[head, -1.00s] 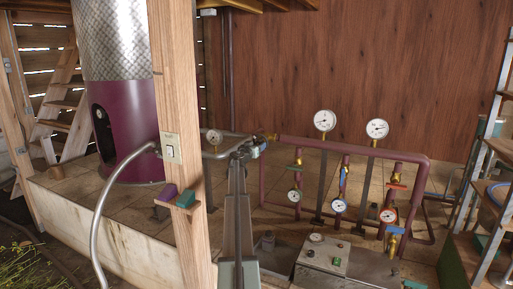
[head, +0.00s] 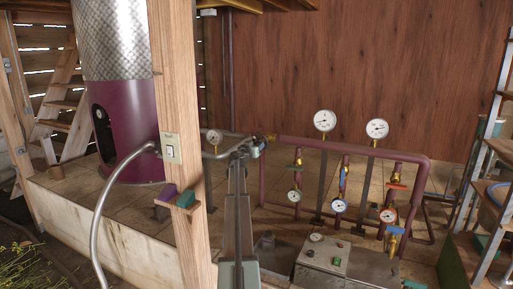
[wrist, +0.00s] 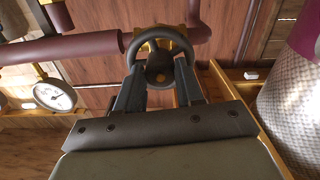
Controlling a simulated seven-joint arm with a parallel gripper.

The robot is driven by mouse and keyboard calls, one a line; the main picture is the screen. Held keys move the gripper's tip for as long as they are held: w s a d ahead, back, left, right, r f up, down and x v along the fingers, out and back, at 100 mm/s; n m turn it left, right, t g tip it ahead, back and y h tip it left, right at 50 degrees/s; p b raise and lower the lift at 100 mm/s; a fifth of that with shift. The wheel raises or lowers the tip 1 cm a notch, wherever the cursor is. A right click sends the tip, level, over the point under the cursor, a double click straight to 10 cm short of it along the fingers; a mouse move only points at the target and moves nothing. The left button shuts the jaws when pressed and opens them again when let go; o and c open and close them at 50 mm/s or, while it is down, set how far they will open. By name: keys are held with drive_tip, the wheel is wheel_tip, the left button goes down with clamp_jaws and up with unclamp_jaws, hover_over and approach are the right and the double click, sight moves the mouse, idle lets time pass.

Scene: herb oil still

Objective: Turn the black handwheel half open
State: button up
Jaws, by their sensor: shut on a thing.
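The black handwheel (wrist: 160,62) is in the upper middle of the wrist view, with brass parts behind its hub. My gripper (wrist: 159,76) is shut on it, with one dark finger at the left of the wheel and the other at the right. The upper rim stands clear of the fingers. In the head view my gripper (head: 252,148) is at the left end of the maroon pipe (head: 350,148), next to a brass fitting (head: 269,138). The wheel itself is mostly hidden there by my arm.
Several dial gauges, such as a large one (head: 325,121), stand right of my arm. A wooden post (head: 180,110) and the maroon still (head: 128,125) are to the left. A metal control box (head: 345,262) sits low in front. A shelf rack (head: 485,190) stands at far right.

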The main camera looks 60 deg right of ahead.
drive_tip(key=shift+n, duration=0.3)
drive_tip(key=shift+s+r+n, duration=0.1)
drive_tip(key=shift+n, duration=3.85)
drive_tip(key=shift+r+n, duration=0.1)
drive_tip(key=shift+n, duration=3.85)
drive_tip(key=o, duration=1)
drive_tip(key=shift+o, duration=0.2)
